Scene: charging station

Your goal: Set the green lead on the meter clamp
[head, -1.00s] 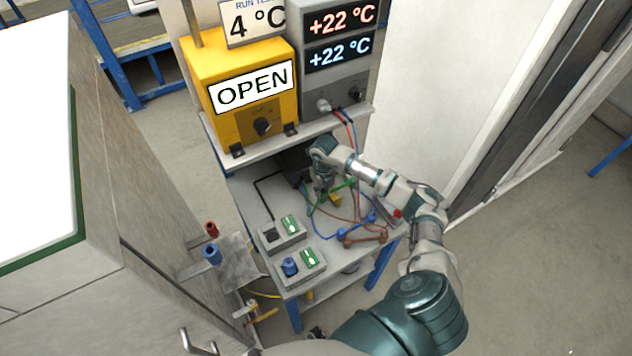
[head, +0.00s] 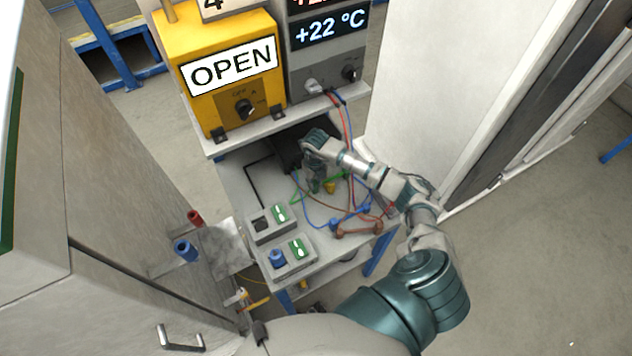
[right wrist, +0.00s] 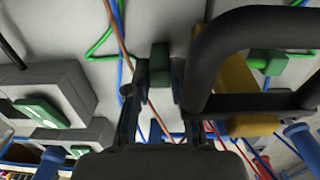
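My right gripper (head: 314,187) is low over the lower shelf of the stand, fingers down. In the right wrist view its two fingertips (right wrist: 161,78) are close on both sides of a green block (right wrist: 160,58), which looks like a plug of the green lead. The green cable (right wrist: 104,42) runs off to the upper left. Another green plug (right wrist: 272,61) lies at the right beside a yellow piece (right wrist: 238,88). A large black loop (right wrist: 228,28) partly covers that piece; I cannot tell whether these form the meter clamp. My left gripper is out of view.
Two grey boxes with green switches (head: 270,223) (head: 291,251) stand at the shelf's front left. Blue (head: 318,222) and brown (head: 358,229) leads lie tangled around the gripper. A yellow unit marked OPEN (head: 215,75) and a grey display unit (head: 325,60) stand above.

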